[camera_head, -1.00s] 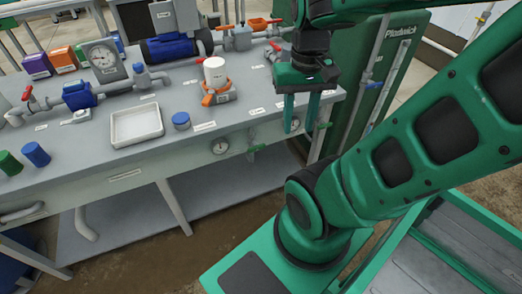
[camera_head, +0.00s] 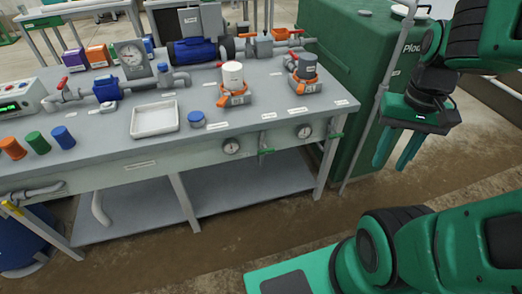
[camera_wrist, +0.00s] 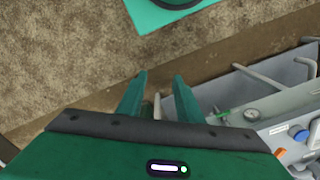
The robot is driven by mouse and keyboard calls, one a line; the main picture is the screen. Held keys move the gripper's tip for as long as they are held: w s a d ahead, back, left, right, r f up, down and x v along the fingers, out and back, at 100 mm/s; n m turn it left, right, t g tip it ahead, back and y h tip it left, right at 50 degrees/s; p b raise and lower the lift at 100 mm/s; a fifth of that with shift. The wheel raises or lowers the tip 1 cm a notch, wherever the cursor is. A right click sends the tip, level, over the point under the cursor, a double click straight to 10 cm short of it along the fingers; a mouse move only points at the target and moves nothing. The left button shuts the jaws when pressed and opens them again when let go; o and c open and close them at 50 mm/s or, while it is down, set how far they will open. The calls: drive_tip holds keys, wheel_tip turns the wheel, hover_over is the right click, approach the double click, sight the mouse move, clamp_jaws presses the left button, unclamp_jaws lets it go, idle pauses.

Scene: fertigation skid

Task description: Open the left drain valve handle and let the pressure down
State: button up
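Two green drain valve handles show on the bench's front face in the head view. The left drain valve handle (camera_head: 267,151) sits just right of the left gauge (camera_head: 231,146). The right drain valve handle (camera_head: 335,135) sits just right of the right gauge (camera_head: 304,131). The left handle looks roughly level; the gauge needles are too small to read. My gripper (camera_head: 394,156) is well right of both handles, past the bench's end, with its fingers apart and empty. In the wrist view my gripper (camera_wrist: 160,79) shows a clear gap; a green handle (camera_wrist: 222,113) and gauge lie to its right.
The bench (camera_head: 110,150) carries a white tray (camera_head: 154,119), a blue cap (camera_head: 197,118) and two orange-collared filter housings. A large green tank (camera_head: 350,80) stands behind, between the bench's right end and my gripper. The floor before the bench is clear.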

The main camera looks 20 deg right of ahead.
drive_tip(key=m+t+y, duration=0.3)
drive_tip(key=t+y, duration=1)
approach(268, 152)
drive_tip(key=x, duration=1.4)
drive_tip(key=shift+w+a+f, duration=0.15)
drive_tip(key=shift+w+a, duration=0.05)
drive_tip(key=shift+w, duration=0.15)
